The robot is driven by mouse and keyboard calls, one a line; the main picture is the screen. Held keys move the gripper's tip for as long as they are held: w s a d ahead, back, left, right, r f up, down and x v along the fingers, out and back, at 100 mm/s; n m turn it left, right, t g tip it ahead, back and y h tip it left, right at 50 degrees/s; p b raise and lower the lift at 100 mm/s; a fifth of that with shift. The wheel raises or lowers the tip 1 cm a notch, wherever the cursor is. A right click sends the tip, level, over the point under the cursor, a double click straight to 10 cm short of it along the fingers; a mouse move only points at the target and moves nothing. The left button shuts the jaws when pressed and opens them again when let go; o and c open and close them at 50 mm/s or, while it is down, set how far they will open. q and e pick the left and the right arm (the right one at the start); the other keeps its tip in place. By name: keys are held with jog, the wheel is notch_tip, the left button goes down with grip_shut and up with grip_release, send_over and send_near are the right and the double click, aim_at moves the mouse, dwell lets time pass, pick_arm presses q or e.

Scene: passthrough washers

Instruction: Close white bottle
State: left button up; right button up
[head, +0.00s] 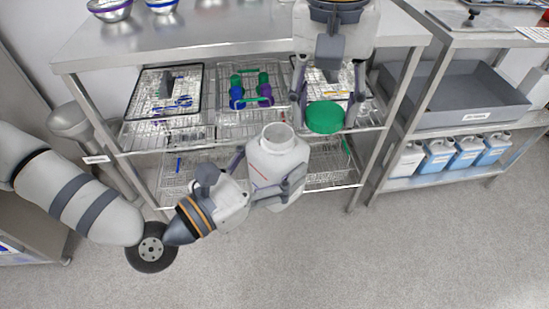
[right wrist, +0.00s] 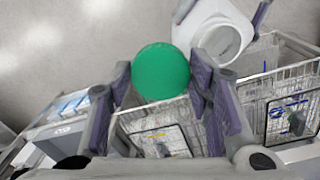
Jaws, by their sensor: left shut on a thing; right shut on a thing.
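A white bottle (head: 275,167) with an open round mouth is upright in the middle of the head view, in front of the shelf rack. My left gripper (head: 281,192) is shut around its body. My right gripper (head: 326,108) is shut on a round green cap (head: 325,118), above and to the right of the bottle mouth. In the right wrist view the green cap (right wrist: 160,71) is between the fingers of my right gripper (right wrist: 160,88), and the bottle (right wrist: 216,32) is beside it, apart, its mouth uncovered.
A steel table with wire shelves (head: 230,42) stands behind the bottle, with wire baskets (head: 166,92) holding instruments. A second rack at right holds a grey tray (head: 468,100) and several blue-and-white containers (head: 438,155). The floor in front is clear.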

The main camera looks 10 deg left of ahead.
aim_at(277, 134)
jog(key=shift+y, duration=0.3)
jog(key=a+r, duration=0.1)
jog(key=a, duration=0.1)
jog(key=s+a+r, duration=0.1)
jog(key=a, duration=0.1)
jog(key=a+r, duration=0.2)
jog(key=shift+s+a, duration=0.15)
jog(key=shift+a, duration=0.05)
jog(key=shift+f, duration=2)
jog(key=shift+f, duration=0.85)
jog(key=shift+f, duration=0.6)
